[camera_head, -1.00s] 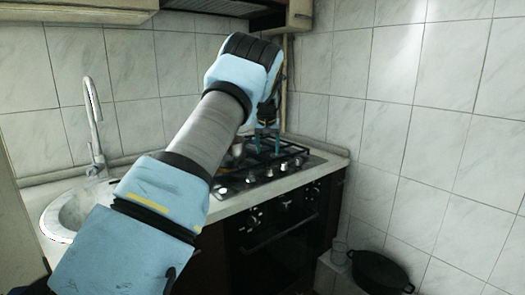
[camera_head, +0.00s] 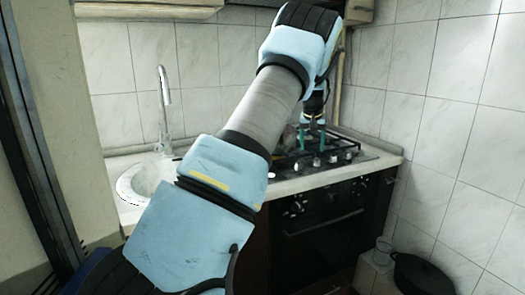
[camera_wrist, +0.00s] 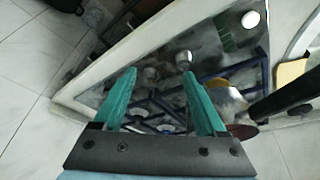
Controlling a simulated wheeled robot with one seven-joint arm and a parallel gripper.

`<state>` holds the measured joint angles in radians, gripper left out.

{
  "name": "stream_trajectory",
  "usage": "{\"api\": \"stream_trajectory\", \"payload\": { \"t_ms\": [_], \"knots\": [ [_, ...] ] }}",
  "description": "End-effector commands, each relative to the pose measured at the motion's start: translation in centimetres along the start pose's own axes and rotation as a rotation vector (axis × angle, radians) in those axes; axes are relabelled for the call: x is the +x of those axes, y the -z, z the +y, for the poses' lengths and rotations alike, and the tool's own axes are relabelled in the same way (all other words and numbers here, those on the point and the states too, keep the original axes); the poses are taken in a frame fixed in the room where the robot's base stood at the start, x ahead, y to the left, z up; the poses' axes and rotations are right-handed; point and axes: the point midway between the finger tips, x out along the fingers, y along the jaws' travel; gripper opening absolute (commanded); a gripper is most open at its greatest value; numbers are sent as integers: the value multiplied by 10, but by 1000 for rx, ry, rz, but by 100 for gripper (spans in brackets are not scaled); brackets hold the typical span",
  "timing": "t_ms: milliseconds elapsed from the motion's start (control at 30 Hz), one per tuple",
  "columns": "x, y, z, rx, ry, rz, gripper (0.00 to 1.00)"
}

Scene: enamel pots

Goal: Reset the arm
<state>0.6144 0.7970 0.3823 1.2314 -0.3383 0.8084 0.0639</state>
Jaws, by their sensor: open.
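My gripper (camera_head: 312,138) is open, with its teal fingers pointing down over the gas stove (camera_head: 345,157). In the wrist view the two fingers (camera_wrist: 158,76) are spread apart with nothing held between them. The stove's dark top and burner grates show beyond them. My arm is stretched forward and hides part of the stove and counter. A shiny metal pot (camera_wrist: 226,104) stands on the stove beside the right finger in the wrist view, apart from the grip. I cannot tell the height of the fingertips above the grates.
A sink (camera_head: 140,182) with a tall faucet (camera_head: 164,105) is left of the stove. An oven (camera_head: 325,240) is below it. A dark pot (camera_head: 422,275) and a glass jar (camera_head: 383,251) sit low at the right. A tiled wall closes the right side. A door frame (camera_head: 40,150) stands close at left.

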Motion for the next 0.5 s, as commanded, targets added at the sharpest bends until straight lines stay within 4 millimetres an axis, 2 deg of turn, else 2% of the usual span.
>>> {"api": "stream_trajectory", "payload": {
  "t_ms": [167,267,367,467,500],
  "knots": [
    [-12,-28,-38,-56,6,-27,74],
    [-21,-52,-60,-89,9,-46,74],
    [-32,-88,-86,-125,12,-71,74],
    [-48,-137,-110,-156,15,-100,74],
    [-55,-159,-118,-166,17,-112,74]
  ]
}}
